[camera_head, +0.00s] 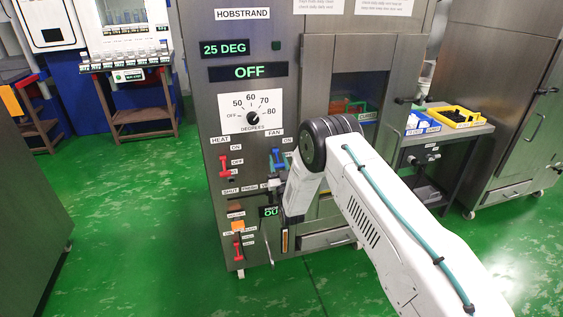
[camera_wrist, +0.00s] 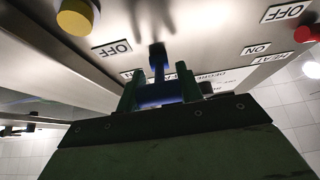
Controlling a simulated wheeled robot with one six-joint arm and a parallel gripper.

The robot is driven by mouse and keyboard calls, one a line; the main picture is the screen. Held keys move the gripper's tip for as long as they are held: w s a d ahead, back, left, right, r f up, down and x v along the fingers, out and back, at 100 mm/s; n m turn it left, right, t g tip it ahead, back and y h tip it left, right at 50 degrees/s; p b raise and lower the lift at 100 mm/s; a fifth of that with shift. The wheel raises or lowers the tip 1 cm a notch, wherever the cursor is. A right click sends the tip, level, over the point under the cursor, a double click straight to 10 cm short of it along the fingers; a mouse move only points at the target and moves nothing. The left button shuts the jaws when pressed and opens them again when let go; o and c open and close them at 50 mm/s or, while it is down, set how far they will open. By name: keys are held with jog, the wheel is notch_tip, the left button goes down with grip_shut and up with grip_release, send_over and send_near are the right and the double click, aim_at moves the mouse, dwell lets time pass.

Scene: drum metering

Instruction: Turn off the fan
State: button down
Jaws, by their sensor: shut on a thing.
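The fan switch (camera_head: 276,157) is a blue lever under the FAN label on the grey cabinet front. In the wrist view its blue handle (camera_wrist: 160,94) lies between the two dark green fingers of my gripper (camera_wrist: 157,92), which is shut on it. An OFF label (camera_wrist: 112,48) is beside the lever in that view. I cannot tell clearly whether the lever points to ON or OFF. In the head view my arm comes in from the lower right and hides most of the gripper.
The red heat switch (camera_head: 225,166) is left of the fan switch, below the temperature dial (camera_head: 252,117). The cabinet's display (camera_head: 248,72) reads OFF. A side table with a yellow tray (camera_head: 455,116) stands right. The green floor (camera_head: 150,215) at left is clear.

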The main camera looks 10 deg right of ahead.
jog(key=shift+d, duration=0.1)
dwell(0.3)
jog(key=c, duration=0.9)
grip_release()
jog(key=v, duration=0.8)
jog(key=shift+w+f, duration=0.1)
